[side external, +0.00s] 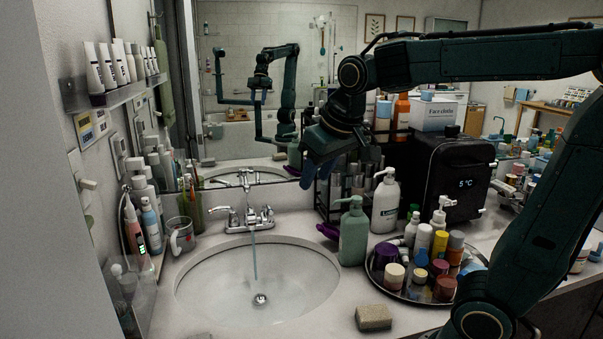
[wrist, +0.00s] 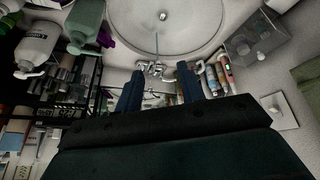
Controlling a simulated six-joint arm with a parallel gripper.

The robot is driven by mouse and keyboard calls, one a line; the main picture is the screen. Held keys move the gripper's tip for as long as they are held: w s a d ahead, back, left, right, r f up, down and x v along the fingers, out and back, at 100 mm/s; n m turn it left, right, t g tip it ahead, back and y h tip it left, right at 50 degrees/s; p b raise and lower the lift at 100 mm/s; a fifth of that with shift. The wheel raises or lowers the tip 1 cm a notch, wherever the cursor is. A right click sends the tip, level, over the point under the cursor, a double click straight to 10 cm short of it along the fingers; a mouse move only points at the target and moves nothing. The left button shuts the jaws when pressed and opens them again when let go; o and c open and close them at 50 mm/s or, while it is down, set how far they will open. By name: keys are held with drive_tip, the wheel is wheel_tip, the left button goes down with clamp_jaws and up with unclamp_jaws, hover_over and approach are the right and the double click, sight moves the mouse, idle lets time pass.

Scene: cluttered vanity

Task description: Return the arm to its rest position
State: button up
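My arm reaches in from the right in the side external view, raised above the vanity. My gripper (side external: 314,172) hangs in front of the mirror, above and behind the sink's right side. In the wrist view my gripper (wrist: 159,76) shows two dark blue fingers well apart, with nothing between them. The chrome faucet (wrist: 154,68) appears in the background beyond the fingertips. In the side external view the fingers partly overlap each other.
Water runs from the faucet (side external: 247,217) into the sink (side external: 205,289). A green pump bottle (side external: 353,235), a white pump bottle (side external: 385,205), a black box with a display (side external: 432,178) and a crowded round tray (side external: 399,296) stand right. A sponge (side external: 373,318) lies in front.

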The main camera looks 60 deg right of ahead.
drive_tip(key=s+a+f+n, duration=0.1)
drive_tip(key=s+a+f, duration=0.1)
drive_tip(key=s, duration=0.5)
drive_tip(key=s+a+f+n+y, duration=0.1)
drive_tip(key=s+a+f, duration=0.2)
drive_tip(key=s, duration=0.3)
drive_tip(key=shift+s+a+t+y, duration=0.15)
drive_tip(key=shift+s+t+y, duration=0.15)
drive_tip(key=shift+s, duration=0.1)
